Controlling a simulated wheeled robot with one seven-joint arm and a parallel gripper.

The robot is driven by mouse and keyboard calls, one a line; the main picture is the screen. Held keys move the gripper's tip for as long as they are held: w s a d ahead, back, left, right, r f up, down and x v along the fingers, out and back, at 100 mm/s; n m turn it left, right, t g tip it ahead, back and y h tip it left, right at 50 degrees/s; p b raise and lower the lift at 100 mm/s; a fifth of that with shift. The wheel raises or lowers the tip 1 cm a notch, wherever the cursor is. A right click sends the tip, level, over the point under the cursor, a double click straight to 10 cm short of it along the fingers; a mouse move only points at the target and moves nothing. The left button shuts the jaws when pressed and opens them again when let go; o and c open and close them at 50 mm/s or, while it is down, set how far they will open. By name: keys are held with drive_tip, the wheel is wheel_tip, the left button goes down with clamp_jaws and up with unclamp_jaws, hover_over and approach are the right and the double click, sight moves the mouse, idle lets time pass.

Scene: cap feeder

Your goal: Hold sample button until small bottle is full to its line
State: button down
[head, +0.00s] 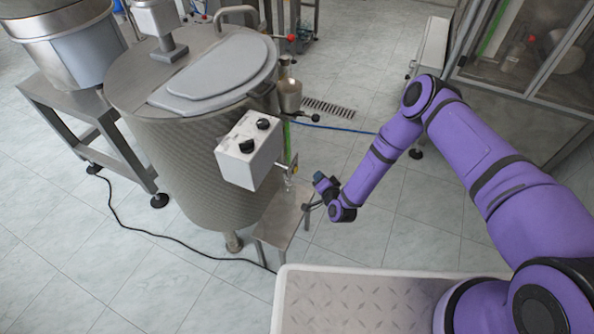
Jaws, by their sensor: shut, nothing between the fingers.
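My gripper (309,205) is shut and empty, at the end of my purple arm, low beside the front of a steel tank (190,140). A white control box (249,150) with two black knobs is fixed to the tank's side. A small sampling valve with a yellow part (294,165) sits at the box's lower right. Below it a small clear bottle (289,185) seems to stand over a small steel stand (279,222). My gripper is just right of the stand. The bottle's line and its fill level are too small to tell. I cannot make out the sample button.
A steel side table (75,108) with a large bowl (75,45) stands to the left. A black cable (150,235) crosses the tiled floor. A glass-fronted cabinet (525,65) stands at the right. The floor between tank and cabinet is mostly clear.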

sight(295, 170)
drive_tip(key=shift+w+a, duration=0.25)
drive_tip(key=shift+a, duration=0.5)
drive_tip(key=shift+w+a, duration=0.3)
drive_tip(key=shift+a, duration=0.4)
drive_tip(key=shift+w+a, duration=0.25)
drive_tip(key=shift+a, duration=0.5)
drive_tip(key=shift+a, duration=0.15)
idle(0.3)
drive_tip(key=shift+w+a, duration=0.15)
drive_tip(key=shift+a, duration=0.1)
drive_tip(key=shift+w+a, duration=0.1)
drive_tip(key=shift+a, duration=0.35)
idle(4.7)
